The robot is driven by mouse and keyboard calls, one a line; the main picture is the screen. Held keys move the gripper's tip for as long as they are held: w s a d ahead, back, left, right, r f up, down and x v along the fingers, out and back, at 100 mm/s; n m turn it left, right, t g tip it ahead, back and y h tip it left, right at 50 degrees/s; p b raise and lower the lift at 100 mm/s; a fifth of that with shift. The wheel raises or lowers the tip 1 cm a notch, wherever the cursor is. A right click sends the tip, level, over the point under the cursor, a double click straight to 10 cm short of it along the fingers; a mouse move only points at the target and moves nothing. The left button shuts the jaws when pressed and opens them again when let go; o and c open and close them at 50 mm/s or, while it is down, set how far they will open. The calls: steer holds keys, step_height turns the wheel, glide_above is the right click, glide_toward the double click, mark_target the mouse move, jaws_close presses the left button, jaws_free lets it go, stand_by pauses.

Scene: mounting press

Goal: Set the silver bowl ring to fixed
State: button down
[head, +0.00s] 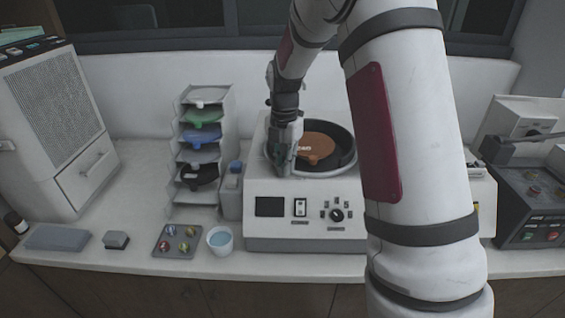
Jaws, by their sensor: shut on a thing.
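The white polishing-type machine (262,226) stands at the middle of the bench in the head view. Its round dark bowl (346,146) holds an orange-brown disc (316,146). A thin silver ring (325,176) runs around the bowl, and its front edge shows. My gripper (283,170) points down at the left front of the bowl and is shut at the ring's edge. The fingers hide the exact part gripped. The ring's setting and any marks on it are too small to read.
A rack (203,184) of coloured discs stands left of the machine. A bottle (233,180), a white cup (220,240) and a tray of small round samples (177,240) are close by. A control box (530,205) stands at right. My arm hides the machine's right side.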

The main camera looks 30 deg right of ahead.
steer(key=c, duration=1.6)
jaws_free()
steer(key=shift+s+d, duration=0.1)
steer(key=shift+s, duration=0.05)
steer(key=shift+o, duration=0.2)
step_height(320, 180, up, 12)
